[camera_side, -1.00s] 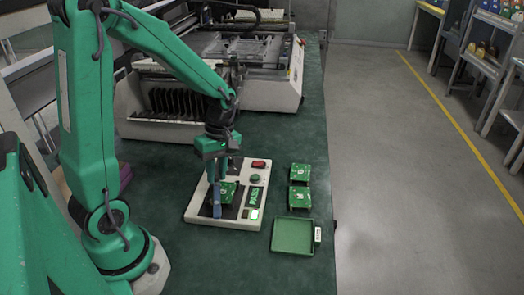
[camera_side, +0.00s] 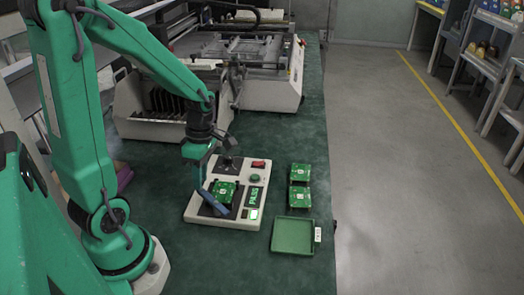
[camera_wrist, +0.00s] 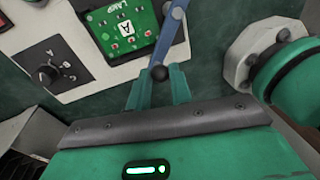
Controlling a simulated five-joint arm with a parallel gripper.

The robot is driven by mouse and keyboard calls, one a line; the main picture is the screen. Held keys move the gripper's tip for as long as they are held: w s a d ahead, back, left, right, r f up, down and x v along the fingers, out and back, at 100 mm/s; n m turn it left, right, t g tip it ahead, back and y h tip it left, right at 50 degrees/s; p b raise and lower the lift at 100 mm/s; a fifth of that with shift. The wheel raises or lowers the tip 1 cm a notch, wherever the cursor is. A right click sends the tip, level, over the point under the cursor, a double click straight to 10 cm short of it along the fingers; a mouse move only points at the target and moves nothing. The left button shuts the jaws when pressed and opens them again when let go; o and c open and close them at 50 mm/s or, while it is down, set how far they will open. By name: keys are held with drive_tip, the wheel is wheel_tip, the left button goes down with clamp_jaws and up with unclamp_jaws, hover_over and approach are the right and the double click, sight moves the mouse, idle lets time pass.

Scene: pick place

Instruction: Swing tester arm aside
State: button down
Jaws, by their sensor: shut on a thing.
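The tester (camera_side: 238,218) is a white box on the green bench, with a lit PASS display. A green circuit board marked A (camera_side: 224,191) lies on its dark plate, and it also fills the top of the wrist view (camera_wrist: 122,22). The blue tester arm (camera_side: 213,202) slants along the lower left side of the board. In the wrist view the arm (camera_wrist: 174,40) runs beside the board and ends in a dark ball knob (camera_wrist: 158,73). My gripper (camera_wrist: 159,80) is shut on this knob. In the side view my gripper (camera_side: 199,178) is at the tester's left edge.
Two green boards (camera_side: 300,173) (camera_side: 299,197) lie right of the tester. An empty green tray (camera_side: 292,236) is in front of them. A large white machine (camera_side: 265,75) stands behind. A black selector knob (camera_wrist: 48,74) is on the tester.

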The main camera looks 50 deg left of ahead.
idle(0.3)
drive_tip(key=c, duration=1.3)
unclamp_jaws()
drive_tip(key=shift+o, duration=0.2)
drive_tip(key=shift+r, duration=0.15)
wheel_tip(320, 180, up, 7)
drive_tip(key=w, duration=0.1)
drive_tip(key=shift+a+r, duration=0.2)
drive_tip(key=shift+a, duration=0.05)
drive_tip(key=shift+w, duration=0.1)
